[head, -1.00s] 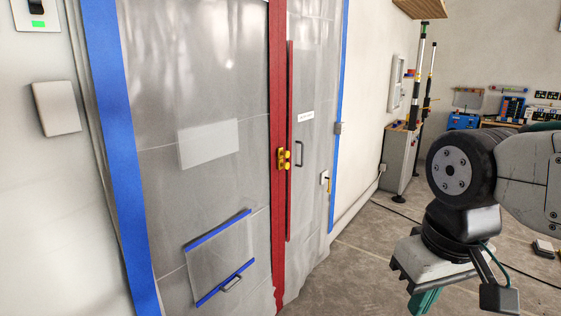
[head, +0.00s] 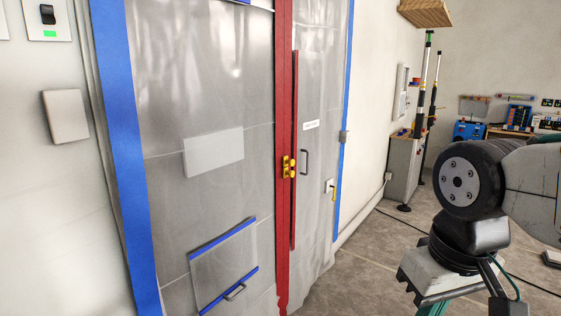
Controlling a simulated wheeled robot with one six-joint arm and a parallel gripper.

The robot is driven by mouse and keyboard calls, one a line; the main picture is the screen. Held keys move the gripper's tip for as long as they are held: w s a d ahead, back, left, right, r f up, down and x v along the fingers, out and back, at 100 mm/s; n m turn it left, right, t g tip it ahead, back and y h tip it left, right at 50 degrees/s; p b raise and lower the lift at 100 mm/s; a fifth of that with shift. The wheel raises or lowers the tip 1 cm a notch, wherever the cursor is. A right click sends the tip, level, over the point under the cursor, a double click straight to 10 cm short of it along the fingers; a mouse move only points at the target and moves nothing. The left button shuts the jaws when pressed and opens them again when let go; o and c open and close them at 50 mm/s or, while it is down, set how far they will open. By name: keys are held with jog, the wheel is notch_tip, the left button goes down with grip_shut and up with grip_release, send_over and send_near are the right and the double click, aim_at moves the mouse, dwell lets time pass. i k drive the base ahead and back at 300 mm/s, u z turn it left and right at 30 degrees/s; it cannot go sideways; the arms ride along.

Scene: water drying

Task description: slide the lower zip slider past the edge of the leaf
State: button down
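A translucent plastic sheet (head: 215,95) hangs over the doorway, edged with blue tape. A red zip strip (head: 283,220) runs down it, with a thinner red strip (head: 294,90) just to its right. Yellow zip sliders (head: 288,167) sit on the red strip at mid height, close together; I cannot clearly tell the lower one from the upper. Right of the strip is a narrower leaf of plastic with a dark handle (head: 305,161) and a white label. My arm is at the right, well away from the sliders. My gripper's fingertips are below the picture's edge.
A patch with blue taped edges (head: 223,265) and a small handle is low on the sheet. Poles (head: 425,110) and a grey cabinet stand against the right wall. A cable crosses the floor (head: 365,270), which is otherwise clear between the sheet and my arm.

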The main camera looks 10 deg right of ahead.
aim_at(285, 173)
jog(key=u, duration=0.05)
jog(key=k, duration=0.6)
jog(key=z, duration=0.65)
jog(key=i, duration=1.35)
jog(key=u, duration=0.2)
